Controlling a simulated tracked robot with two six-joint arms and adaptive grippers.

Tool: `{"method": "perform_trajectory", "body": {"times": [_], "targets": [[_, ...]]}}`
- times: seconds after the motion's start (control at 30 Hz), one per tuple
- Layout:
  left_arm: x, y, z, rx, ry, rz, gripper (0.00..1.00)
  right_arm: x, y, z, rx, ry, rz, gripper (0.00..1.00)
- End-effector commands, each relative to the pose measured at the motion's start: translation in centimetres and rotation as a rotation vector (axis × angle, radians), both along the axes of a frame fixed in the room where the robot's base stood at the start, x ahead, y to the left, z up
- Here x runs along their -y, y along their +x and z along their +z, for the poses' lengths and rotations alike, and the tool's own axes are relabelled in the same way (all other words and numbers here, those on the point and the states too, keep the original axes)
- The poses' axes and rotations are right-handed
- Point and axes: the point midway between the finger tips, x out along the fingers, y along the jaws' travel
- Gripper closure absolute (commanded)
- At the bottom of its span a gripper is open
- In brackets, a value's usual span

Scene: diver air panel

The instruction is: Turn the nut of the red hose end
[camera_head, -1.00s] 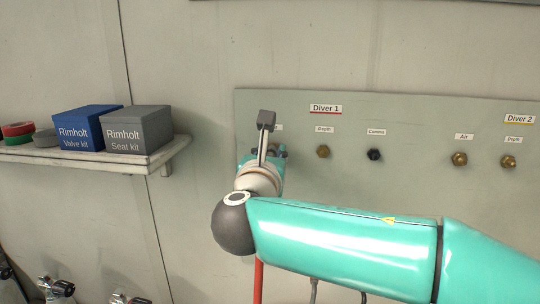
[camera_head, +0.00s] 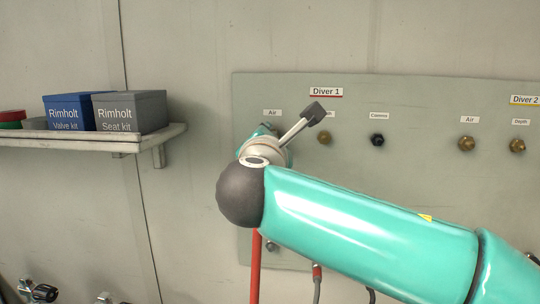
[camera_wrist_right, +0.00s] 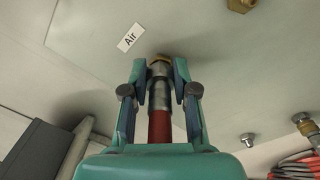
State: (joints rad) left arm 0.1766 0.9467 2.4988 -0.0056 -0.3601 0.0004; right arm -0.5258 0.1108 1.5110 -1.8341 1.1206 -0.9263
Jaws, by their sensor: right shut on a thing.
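In the right wrist view, the red hose (camera_wrist_right: 160,128) ends in a silver metal nut and collar (camera_wrist_right: 159,92). The hose end meets a brass fitting (camera_wrist_right: 160,57) on the panel, beside the Air label (camera_wrist_right: 129,37). My right gripper (camera_wrist_right: 160,72) is shut on the nut, one finger on each side. In the head view, my right gripper (camera_head: 270,131) is mostly hidden behind my own wrist, under the Diver 1 Air label (camera_head: 272,113). The red hose (camera_head: 256,265) hangs straight down below it. My left gripper is in neither view.
The panel (camera_head: 420,100) has brass Depth (camera_head: 325,138) and Diver 2 Air (camera_head: 467,144) fittings and a dark Comms fitting (camera_head: 377,140). A shelf (camera_head: 95,138) with a blue box (camera_head: 70,112) and a grey box (camera_head: 130,112) is at the left.

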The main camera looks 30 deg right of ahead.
Motion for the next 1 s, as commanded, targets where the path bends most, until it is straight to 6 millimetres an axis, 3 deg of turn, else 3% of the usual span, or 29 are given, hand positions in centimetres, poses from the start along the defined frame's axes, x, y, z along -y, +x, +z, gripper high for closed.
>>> {"method": "perform_trajectory", "body": {"times": [0.03, 0.2, 1.0], "targets": [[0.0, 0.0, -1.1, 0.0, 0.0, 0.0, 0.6, 0.0, 0.0, -0.7, 0.025, 0.036, 0.001, 1.0], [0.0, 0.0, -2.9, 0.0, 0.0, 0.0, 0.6, 0.1, -0.1, -0.8, 0.121, 0.165, 0.011, 1.0], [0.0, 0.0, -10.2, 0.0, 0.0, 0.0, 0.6, 0.1, 0.0, -1.6, 0.568, 0.769, 0.049, 1.0]]}}
